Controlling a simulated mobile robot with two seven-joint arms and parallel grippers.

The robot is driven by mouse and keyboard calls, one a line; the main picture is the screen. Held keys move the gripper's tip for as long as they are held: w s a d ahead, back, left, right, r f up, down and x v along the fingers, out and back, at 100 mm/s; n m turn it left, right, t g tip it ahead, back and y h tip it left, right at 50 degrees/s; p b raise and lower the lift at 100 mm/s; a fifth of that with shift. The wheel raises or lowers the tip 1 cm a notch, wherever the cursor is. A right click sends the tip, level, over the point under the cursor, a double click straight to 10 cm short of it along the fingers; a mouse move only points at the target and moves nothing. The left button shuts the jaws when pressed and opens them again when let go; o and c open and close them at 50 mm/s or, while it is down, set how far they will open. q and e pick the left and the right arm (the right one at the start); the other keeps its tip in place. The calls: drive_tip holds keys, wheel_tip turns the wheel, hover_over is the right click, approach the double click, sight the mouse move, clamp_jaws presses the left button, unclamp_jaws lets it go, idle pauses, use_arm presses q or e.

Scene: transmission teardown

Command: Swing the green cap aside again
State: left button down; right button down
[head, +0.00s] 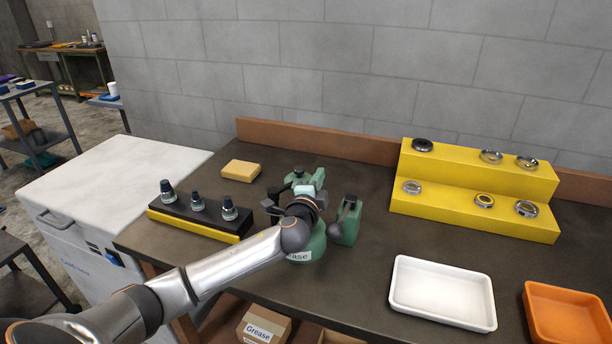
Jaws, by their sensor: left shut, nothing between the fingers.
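A green unit (312,247) with a white label ending in "ease" stands on the dark bench, mostly hidden behind my left arm. More green parts (300,177) show behind my gripper. A green block-like piece with a dark lever (347,222) stands upright at its right side; I cannot tell whether this is the green cap or how it is hinged. My left gripper (272,207) is over the green unit, shut and empty. Its wrist covers the middle of the unit, and I cannot tell whether the fingers touch it. My right gripper is not in view.
A black and yellow rack (190,230) with several tool holders stands left. A yellow block (241,171) lies behind. A yellow stepped stand (480,205) with several rings is at right. A white tray (442,291) and an orange tray (567,315) lie front right.

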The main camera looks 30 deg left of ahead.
sight(302, 173)
use_arm(q)
drive_tip(key=shift+s+a+f, duration=0.15)
drive_tip(key=shift+a+f, duration=0.05)
drive_tip(key=shift+a, duration=0.7)
drive_tip(key=shift+s+a+f, duration=0.1)
drive_tip(key=shift+a+f, duration=0.1)
drive_tip(key=shift+a, duration=0.7)
drive_tip(key=shift+w+a+n+g+y+b, duration=0.15)
drive_tip(key=shift+w+n+g+y, duration=0.05)
drive_tip(key=shift+n+y, duration=0.25)
drive_tip(key=shift+w+a+n+g+y+b, duration=0.2)
drive_tip(key=shift+n+y, duration=0.15)
drive_tip(key=shift+y, duration=0.2)
drive_tip(key=shift+a+n+g+y, duration=0.4)
drive_tip(key=shift+n+y, duration=0.1)
drive_tip(key=shift+y, duration=0.1)
drive_tip(key=b+v, duration=0.1)
drive_tip(key=v, duration=1.1)
drive_tip(key=shift+s+d, duration=0.15)
